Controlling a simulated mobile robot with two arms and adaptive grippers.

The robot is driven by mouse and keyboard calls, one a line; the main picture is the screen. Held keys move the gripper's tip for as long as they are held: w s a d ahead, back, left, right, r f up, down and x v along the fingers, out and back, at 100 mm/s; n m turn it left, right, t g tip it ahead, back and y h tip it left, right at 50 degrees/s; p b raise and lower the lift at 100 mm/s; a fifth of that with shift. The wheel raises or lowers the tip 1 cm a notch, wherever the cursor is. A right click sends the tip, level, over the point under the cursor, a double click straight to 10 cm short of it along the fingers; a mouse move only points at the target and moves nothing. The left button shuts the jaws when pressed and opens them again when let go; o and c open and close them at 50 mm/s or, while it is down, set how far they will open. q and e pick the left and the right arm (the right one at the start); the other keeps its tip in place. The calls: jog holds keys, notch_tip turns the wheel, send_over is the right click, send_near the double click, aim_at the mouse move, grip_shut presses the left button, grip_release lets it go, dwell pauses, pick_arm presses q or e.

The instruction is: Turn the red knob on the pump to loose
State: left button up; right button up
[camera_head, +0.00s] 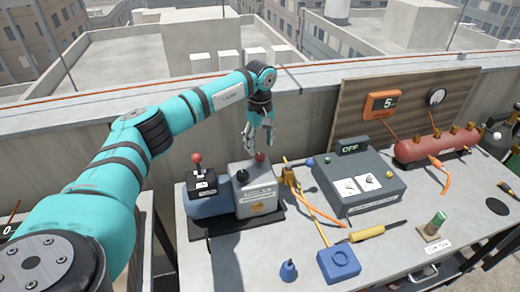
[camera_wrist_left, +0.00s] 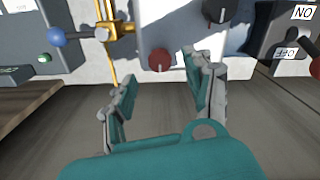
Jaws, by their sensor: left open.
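The pump (camera_head: 238,192) is a grey and blue unit on a black base at the left of the table. Its red knob (camera_head: 260,157) sits on top of the light grey housing, near a black knob (camera_head: 242,176). In the left wrist view the red knob (camera_wrist_left: 159,60) shows just past the fingertips, between their lines, and the black knob (camera_wrist_left: 217,11) is to its upper right. My left gripper (camera_head: 259,141) points down over the back of the pump, close to the red knob. Its fingers (camera_wrist_left: 161,68) are open and empty. I cannot tell whether they touch the knob.
A red-balled lever (camera_head: 196,159) with a switch label stands left on the pump. A brass valve with yellow pipe (camera_head: 290,177) is close on the right, then a grey OFF box (camera_head: 358,185). The concrete parapet (camera_head: 215,150) runs behind the table.

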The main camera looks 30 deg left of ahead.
aim_at(260, 156)
pick_arm(q)
jog(key=shift+f+p, duration=0.4)
jog(key=shift+f, duration=1.85)
grip_shut()
